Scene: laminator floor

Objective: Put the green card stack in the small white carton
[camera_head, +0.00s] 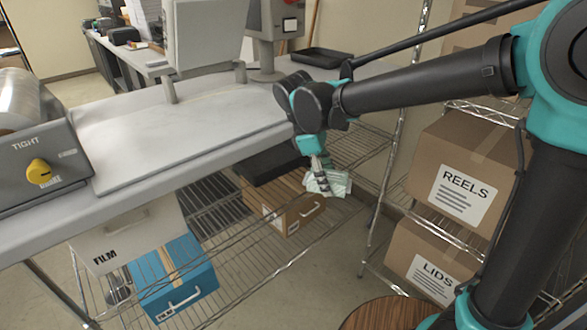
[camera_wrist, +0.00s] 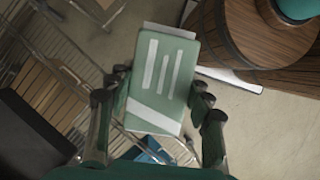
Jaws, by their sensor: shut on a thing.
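The green card stack (camera_wrist: 166,80) is a flat pale-green block with white stripes and a white band. My gripper (camera_wrist: 160,86) is shut on it, with fingers on both sides in the wrist view. In the head view the stack (camera_head: 335,184) hangs below my gripper (camera_head: 321,172), in front of the bench edge and above the lower wire shelf. A white box marked FILM (camera_head: 140,232) is on the lower shelf at left. I cannot tell whether it is the small white carton; no other white carton is clear.
The grey bench (camera_head: 185,130) carries machines and a black tray (camera_head: 322,57). Below it are a blue box (camera_head: 195,268), a brown box (camera_head: 300,215) and a dark tray (camera_head: 275,163). Cartons marked REELS (camera_head: 440,150) and LIDS (camera_head: 405,250) fill the right rack.

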